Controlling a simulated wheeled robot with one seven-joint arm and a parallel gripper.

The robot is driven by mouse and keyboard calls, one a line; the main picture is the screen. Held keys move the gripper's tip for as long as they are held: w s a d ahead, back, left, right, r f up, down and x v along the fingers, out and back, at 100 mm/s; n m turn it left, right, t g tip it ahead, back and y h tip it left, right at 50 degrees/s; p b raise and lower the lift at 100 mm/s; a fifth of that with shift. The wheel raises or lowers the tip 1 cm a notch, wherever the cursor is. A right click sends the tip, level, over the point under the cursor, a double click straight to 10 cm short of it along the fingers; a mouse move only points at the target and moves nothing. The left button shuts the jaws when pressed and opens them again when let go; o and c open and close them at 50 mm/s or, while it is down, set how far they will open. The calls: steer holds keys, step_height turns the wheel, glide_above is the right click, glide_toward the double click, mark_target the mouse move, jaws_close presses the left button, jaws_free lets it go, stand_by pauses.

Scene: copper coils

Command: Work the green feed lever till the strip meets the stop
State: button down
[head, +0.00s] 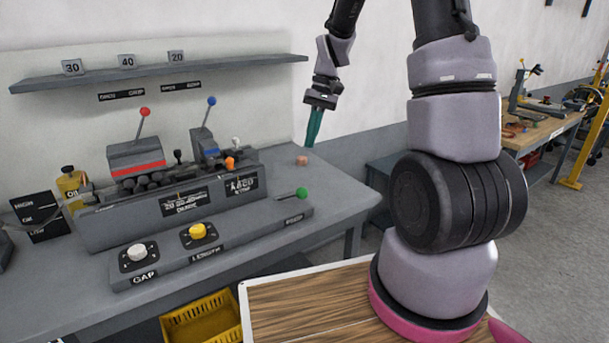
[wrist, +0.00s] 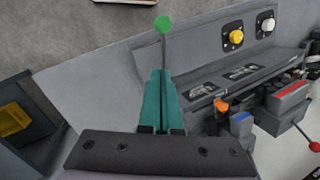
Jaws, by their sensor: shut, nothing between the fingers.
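The green feed lever (head: 302,192) sticks out at the right end of the front control panel, its rod pointing right to a round green knob. In the wrist view the green knob (wrist: 163,23) shows just beyond my fingertips, with its thin rod running down in the picture behind them. My gripper (head: 311,144) has teal fingers, pressed together and empty. It hangs above the right part of the bench, behind the lever and apart from it in the head view. In the wrist view my gripper (wrist: 160,73) points toward the lever. I cannot make out the strip or the stop.
The roller machine (head: 165,205) stands left, with a red-knobbed lever (head: 145,112) and a blue-knobbed lever (head: 211,101). White (head: 137,252) and yellow (head: 198,231) dials sit on the panel. A small pinkish block (head: 302,160) lies on the bench. The bench's right end is mostly clear.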

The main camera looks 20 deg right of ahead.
steer(key=s+a+f, duration=0.3)
steer(key=s+f, duration=0.1)
steer(key=f, duration=0.4)
steer(key=shift+s+f, duration=0.15)
steer(key=shift+f, duration=0.2)
steer(key=shift+f, duration=0.1)
